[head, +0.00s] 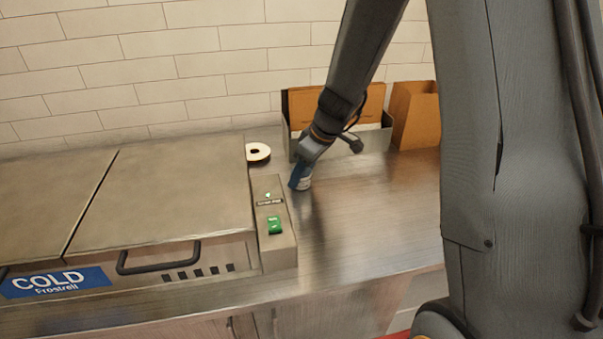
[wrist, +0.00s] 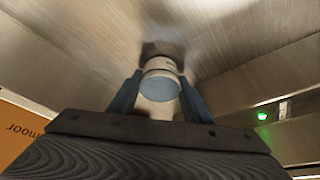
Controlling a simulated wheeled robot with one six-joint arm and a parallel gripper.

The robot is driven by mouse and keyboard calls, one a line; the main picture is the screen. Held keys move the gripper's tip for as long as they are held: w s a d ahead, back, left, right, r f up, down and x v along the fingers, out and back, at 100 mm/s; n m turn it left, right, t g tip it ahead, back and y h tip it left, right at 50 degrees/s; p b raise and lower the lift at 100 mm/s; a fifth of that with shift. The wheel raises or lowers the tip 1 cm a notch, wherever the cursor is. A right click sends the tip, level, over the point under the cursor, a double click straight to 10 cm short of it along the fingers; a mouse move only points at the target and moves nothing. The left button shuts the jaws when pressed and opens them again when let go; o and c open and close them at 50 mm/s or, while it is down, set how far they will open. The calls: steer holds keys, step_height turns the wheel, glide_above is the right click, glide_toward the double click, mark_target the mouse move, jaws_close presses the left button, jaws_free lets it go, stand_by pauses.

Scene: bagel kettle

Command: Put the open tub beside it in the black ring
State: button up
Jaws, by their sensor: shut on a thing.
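My gripper (head: 299,181) is at the steel counter just right of the raised control box, fingers pointing down. In the wrist view its two blue fingers (wrist: 158,96) are shut on a small white tub (wrist: 158,108) with a blue-grey round top face. A bit of the white tub (head: 305,184) shows beside the finger in the head view, at or close to the counter top. I cannot make out a separate black ring.
A steel cold unit (head: 160,200) with handled lids fills the left. The control box (head: 272,240) has green lit labels. A grey bin (head: 372,141) with brown boards and a brown box (head: 414,115) stand at the back. Counter to the right of my gripper (head: 365,205) is clear.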

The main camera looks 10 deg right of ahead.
steer(key=shift+f+b, duration=0.2)
steer(key=shift+b, duration=0.1)
steer(key=o, duration=1)
steer(key=shift+r, duration=0.1)
steer(key=shift+r, duration=0.1)
